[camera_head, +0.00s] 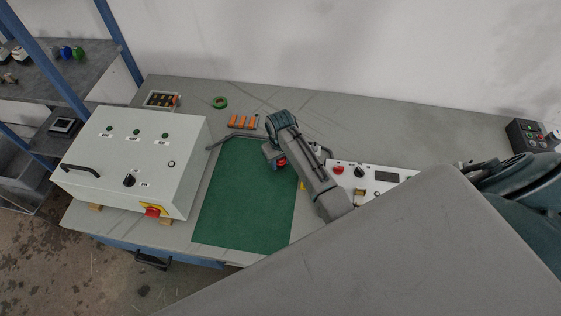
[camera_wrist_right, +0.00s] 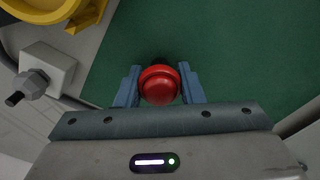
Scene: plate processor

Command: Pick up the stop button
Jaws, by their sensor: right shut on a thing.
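The stop button is a round red button (camera_wrist_right: 159,86) seen in the right wrist view. My right gripper (camera_wrist_right: 158,88) is shut on it, with a blue-grey finger on each side. In the head view the red stop button (camera_head: 280,162) shows at the tip of my right gripper (camera_head: 275,156), over the upper right part of the green mat (camera_head: 240,205). From these views I cannot tell how high it is above the mat. My left gripper is not in view.
A white control box (camera_head: 140,150) with a red switch stands left of the mat. A white panel (camera_head: 372,176) is on the right. Orange-handled tools (camera_head: 243,121) and a green tape roll (camera_head: 220,102) lie behind the mat. The mat's front part is clear.

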